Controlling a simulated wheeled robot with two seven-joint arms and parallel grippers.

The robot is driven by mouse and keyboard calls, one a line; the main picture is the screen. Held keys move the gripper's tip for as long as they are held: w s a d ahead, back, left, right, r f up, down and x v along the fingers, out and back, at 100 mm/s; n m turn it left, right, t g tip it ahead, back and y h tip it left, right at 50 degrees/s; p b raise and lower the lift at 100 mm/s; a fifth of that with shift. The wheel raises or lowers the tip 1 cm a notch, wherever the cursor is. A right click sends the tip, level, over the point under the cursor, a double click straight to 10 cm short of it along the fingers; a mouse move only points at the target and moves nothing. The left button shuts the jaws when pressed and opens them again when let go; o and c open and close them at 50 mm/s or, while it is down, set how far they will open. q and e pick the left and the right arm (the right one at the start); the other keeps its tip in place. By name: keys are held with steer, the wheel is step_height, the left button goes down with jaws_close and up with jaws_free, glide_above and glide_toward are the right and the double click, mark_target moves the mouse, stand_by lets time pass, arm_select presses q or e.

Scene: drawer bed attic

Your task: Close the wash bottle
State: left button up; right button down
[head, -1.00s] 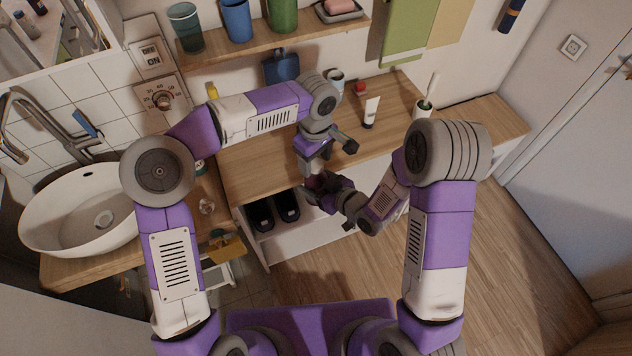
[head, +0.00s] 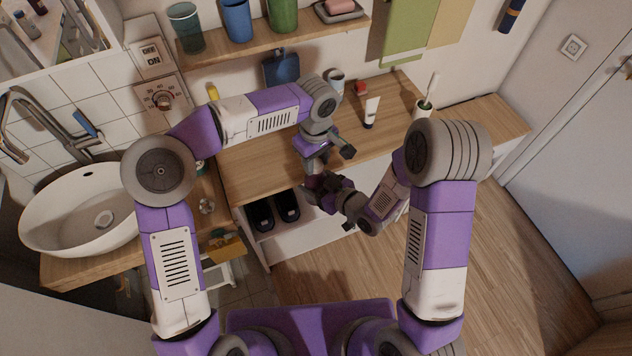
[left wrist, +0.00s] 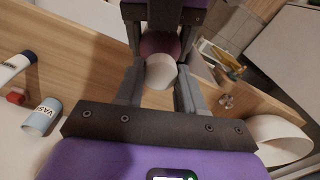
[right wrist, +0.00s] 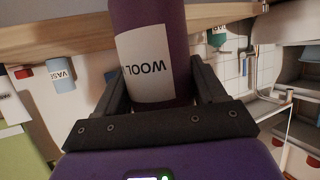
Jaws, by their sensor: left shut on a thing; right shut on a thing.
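The wash bottle (right wrist: 158,50) is dark maroon with a white label reading "WOOL". My right gripper (right wrist: 155,88) is shut on its body, and it is held in the air in front of the wooden counter. A round white cap (left wrist: 160,72) is between the fingers of my left gripper (left wrist: 160,84), which is shut on it. In the left wrist view the cap lines up over the bottle (left wrist: 172,43); I cannot tell whether they touch. In the head view my left gripper (head: 315,165) is just above my right gripper (head: 320,188), and the bottle is mostly hidden.
The counter (head: 250,170) holds a white tube (head: 371,112), a cup (head: 336,80) and a brush holder (head: 423,108). Dark slippers (head: 287,206) stand on the shelf below. A sink (head: 75,215) is at the left. The floor at the right is clear.

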arm_select(q)
steer(key=m, duration=0.8)
steer(key=shift+m, duration=0.4)
steer(key=m, duration=0.3)
steer(key=shift+m, duration=0.3)
steer(key=m, duration=0.3)
steer(key=shift+m, duration=0.4)
steer(key=m, duration=1.4)
steer(key=shift+f+m, duration=0.1)
steer(key=shift+m, duration=0.3)
steer(key=o, duration=1.2)
steer(key=shift+o, duration=0.2)
